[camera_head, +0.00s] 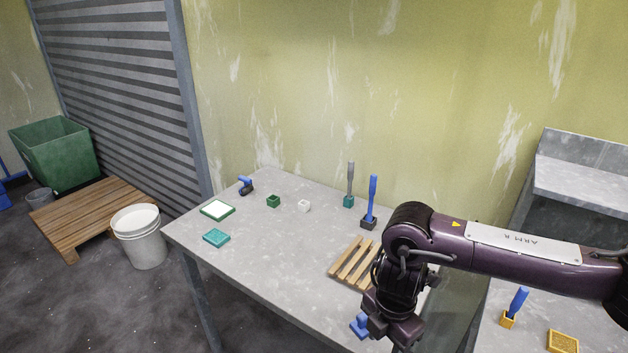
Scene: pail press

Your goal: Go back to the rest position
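My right arm comes in from the right, over the right part of the grey table (270,270). Its gripper (388,332) points down near the bottom of the view, in front of the wooden slatted rack (353,261). A small blue thing (359,325) shows at the left side of this gripper. I cannot tell whether it is held or only lies behind. The fingertips are partly hidden, so their opening does not show. My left gripper is not in view.
A white pail (140,236) stands left of the table, beside a pallet (92,216).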

